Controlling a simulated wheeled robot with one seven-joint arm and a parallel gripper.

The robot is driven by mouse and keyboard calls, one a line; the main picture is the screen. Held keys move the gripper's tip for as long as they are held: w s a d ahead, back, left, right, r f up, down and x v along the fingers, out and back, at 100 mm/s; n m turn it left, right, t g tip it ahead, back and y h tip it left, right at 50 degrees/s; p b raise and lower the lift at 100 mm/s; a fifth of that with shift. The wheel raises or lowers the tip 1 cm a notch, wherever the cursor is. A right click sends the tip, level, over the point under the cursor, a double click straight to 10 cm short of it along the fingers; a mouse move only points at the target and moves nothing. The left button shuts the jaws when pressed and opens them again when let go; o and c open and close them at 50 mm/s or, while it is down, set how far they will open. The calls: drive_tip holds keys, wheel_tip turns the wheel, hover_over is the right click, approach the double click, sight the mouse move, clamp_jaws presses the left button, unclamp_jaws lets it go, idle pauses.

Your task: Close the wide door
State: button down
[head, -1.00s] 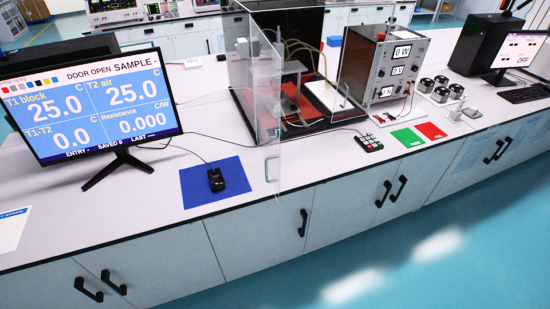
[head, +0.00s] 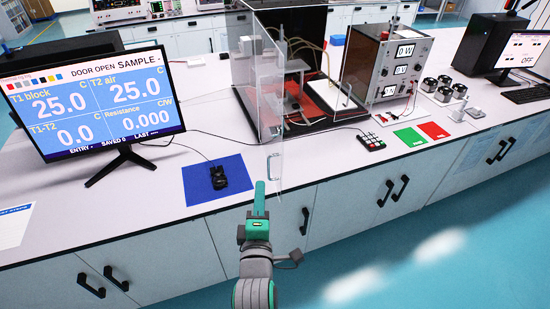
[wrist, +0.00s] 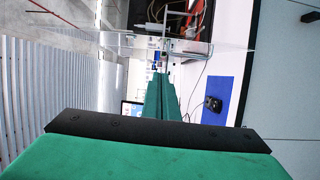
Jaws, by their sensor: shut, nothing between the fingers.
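The wide door is a clear panel (head: 266,115) with a small pale handle (head: 273,167) low on its near edge. It stands open, swung out toward the front of the bench from the clear-walled tester (head: 300,85). The left monitor (head: 92,105) reads "DOOR OPEN". My green gripper (head: 260,186) is shut and empty. In the head view its tips are just below and left of the handle, in front of the bench edge. In the wrist view the shut fingers (wrist: 161,80) point toward the clear panel (wrist: 130,38); whether they touch it I cannot tell.
A keypad (head: 371,141), green card (head: 409,137) and red card (head: 433,130) lie to the right. A grey instrument box (head: 380,65) stands behind them.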

drive_tip(key=w+d+r, duration=0.1)
drive_tip(key=w+d, duration=0.3)
drive_tip(key=w, duration=0.7)
drive_tip(key=shift+w, duration=0.2)
drive_tip(key=shift+w, duration=0.1)
